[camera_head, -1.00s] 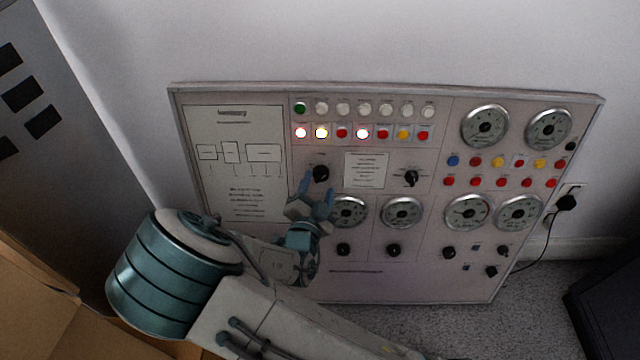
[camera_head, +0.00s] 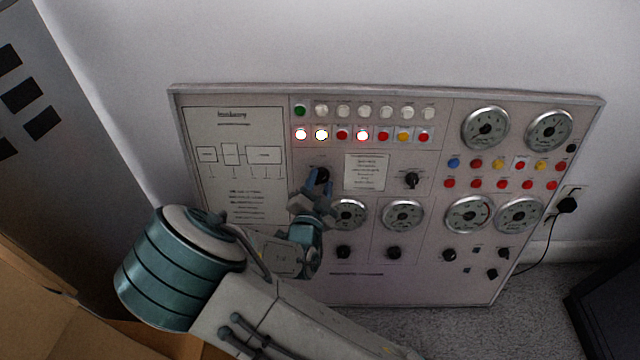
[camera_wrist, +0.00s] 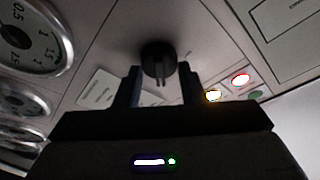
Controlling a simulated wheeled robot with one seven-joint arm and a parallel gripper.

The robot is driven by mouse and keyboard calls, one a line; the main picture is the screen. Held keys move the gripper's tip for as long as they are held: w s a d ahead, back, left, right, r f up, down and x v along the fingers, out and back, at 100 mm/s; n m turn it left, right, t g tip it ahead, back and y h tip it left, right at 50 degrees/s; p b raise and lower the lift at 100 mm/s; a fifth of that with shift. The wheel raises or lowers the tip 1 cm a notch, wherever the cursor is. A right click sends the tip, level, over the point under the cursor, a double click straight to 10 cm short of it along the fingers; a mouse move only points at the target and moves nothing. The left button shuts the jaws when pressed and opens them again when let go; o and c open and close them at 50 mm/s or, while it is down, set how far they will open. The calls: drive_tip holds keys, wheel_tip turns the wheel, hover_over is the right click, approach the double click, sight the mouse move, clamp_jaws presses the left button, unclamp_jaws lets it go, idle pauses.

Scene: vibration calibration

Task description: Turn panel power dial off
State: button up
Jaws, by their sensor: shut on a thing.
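The control panel (camera_head: 400,285) stands upright against the wall. A black dial (camera_head: 323,175) sits left of the white label on the panel, below the row of lit buttons. It also shows in the wrist view (camera_wrist: 158,60), where its grip ridge lies between my two fingers. My gripper (camera_head: 318,184) is at this dial with its fingers on either side, closed on it. In the wrist view my gripper (camera_wrist: 159,85) points at the dial. The fingers partly cover the dial in the head view, so its pointer direction is unclear.
A second black dial (camera_head: 412,180) is to the right of the label. Round gauges (camera_head: 403,215) and smaller black knobs (camera_head: 394,252) are below. Cardboard boxes (camera_head: 40,300) are at lower left, a grey cabinet (camera_head: 60,150) at left. A black plug (camera_head: 567,205) is at the right edge.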

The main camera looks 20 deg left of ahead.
drive_tip(key=n+y, duration=0.1)
drive_tip(key=n, duration=0.2)
drive_tip(key=n+y, duration=0.1)
drive_tip(key=n, duration=0.1)
drive_tip(key=shift+d+n+t, duration=0.1)
drive_tip(key=shift+n+t, duration=0.2)
drive_tip(key=shift+n, duration=0.1)
drive_tip(key=n+y, duration=0.2)
drive_tip(key=n, duration=0.3)
drive_tip(key=shift+n+p, duration=0.3)
drive_tip(key=shift+n, duration=0.1)
drive_tip(key=n+y, duration=0.1)
drive_tip(key=n, duration=0.1)
drive_tip(key=n+g+p, duration=0.1)
drive_tip(key=n, duration=0.2)
drive_tip(key=shift+r+n+y, duration=0.1)
drive_tip(key=shift+n+y, duration=0.2)
drive_tip(key=shift+y, duration=0.1)
drive_tip(key=shift+n+g+y+p, duration=0.6)
drive_tip(key=shift+n+p, duration=0.1)
drive_tip(key=shift+n, duration=1.5)
drive_tip(key=o, duration=1)
drive_tip(key=shift+d, duration=0.15)
